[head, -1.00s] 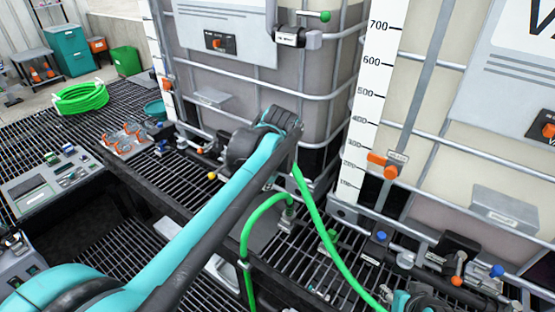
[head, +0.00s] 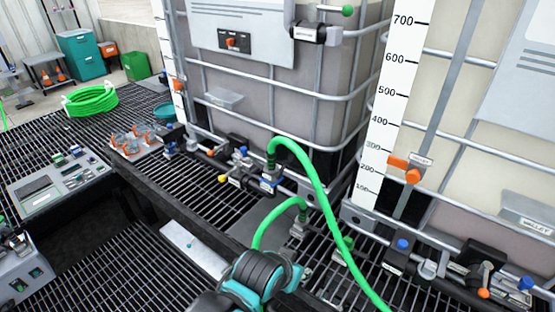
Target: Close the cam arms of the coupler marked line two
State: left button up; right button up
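A green hose (head: 310,180) arches up and ends in a coupler (head: 270,177) at the foot of the left tank, with blue parts around it. A second green hose (head: 277,219) ends at a grey fitting (head: 300,229) on the grating in front. The small labels are too small to read, so I cannot tell which coupler is marked line two. The cam arms are too small to tell open from shut. A black and teal wrist (head: 262,275), apparently of my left arm, is at the bottom centre, in front of and below the couplers. Its fingers are hidden. My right gripper is out of view.
Two caged tanks (head: 275,100) stand behind. Valves with orange (head: 485,280) and blue (head: 402,245) handles line the right front. A grey panel (head: 60,182) and a tray of clear orange-based items (head: 135,140) are at left. A coiled green hose (head: 90,100) lies farther back.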

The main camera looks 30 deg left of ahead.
aim_at(254, 162)
jog(key=j+z, duration=0.25)
jog(key=j, duration=0.25)
jog(key=k+j+z, duration=0.1)
jog(key=j+z, duration=0.15)
jog(key=j, duration=0.25)
jog(key=k+j+z, duration=0.2)
jog(key=j, duration=1.35)
jog(key=k+j+z, duration=0.1)
jog(key=j, duration=0.9)
jog(key=i+j, duration=0.15)
jog(key=j, duration=0.1)
